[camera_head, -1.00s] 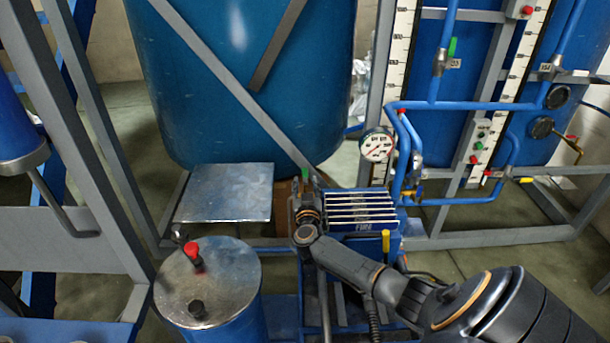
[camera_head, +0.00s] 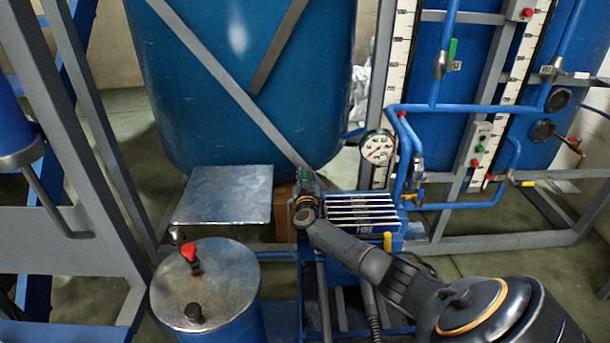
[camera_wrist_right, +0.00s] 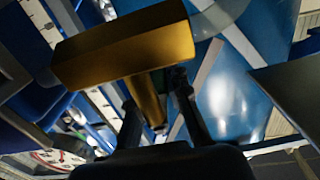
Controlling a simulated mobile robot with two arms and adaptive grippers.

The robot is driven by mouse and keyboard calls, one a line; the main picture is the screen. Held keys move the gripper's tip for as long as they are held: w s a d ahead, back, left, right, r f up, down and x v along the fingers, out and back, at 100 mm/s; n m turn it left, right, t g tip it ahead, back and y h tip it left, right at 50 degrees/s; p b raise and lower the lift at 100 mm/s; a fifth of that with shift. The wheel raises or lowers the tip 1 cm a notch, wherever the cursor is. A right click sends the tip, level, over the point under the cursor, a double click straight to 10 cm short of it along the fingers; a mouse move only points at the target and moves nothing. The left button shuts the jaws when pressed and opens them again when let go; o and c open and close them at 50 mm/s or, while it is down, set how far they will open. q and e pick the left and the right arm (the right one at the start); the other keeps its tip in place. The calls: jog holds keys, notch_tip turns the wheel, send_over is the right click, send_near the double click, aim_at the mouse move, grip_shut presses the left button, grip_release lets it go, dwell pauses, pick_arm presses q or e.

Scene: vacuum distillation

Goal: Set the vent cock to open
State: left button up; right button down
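My right gripper (camera_head: 307,183) is at the pipework in front of the big blue tank, left of the pressure gauge. In the right wrist view its two dark fingers (camera_wrist_right: 160,100) stand apart. A brass T-shaped part (camera_wrist_right: 125,48), possibly the vent cock, is close to the camera, its stem running down between the fingers. I cannot tell whether they touch it. A small green piece (camera_head: 305,174) shows at the gripper in the head view. No part is clearly labelled as the vent cock. My left gripper is not in view.
A pressure gauge (camera_head: 377,148) is right of the gripper and also shows in the wrist view (camera_wrist_right: 58,158). A blue finned unit (camera_head: 360,215) is beside my right arm. A lidded drum (camera_head: 225,275) with a red handle (camera_head: 190,254) stands front left. Blue pipes (camera_head: 470,107) fill the right.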

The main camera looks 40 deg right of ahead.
jog(key=p, duration=0.1)
jog(key=r+m+g+h+p, duration=0.1)
jog(key=shift+s+d+r+p, duration=0.1)
jog(key=shift+d+r+p, duration=0.1)
jog(key=shift+d+p, duration=0.2)
jog(key=shift+m+g+h+p, duration=0.3)
jog(key=shift+h+p, duration=0.1)
jog(key=shift+h, duration=0.1)
jog(key=shift+s+f+g, duration=0.1)
jog(key=shift+f+g, duration=0.15)
jog(key=shift+g, duration=0.05)
jog(key=shift+s+d+f+m+g+h, duration=0.2)
jog(key=shift+s+m+g+h, duration=0.1)
jog(key=shift+m+g+h, duration=0.5)
jog(key=c, duration=1.3)
grip_release()
jog(key=shift+f, duration=0.1)
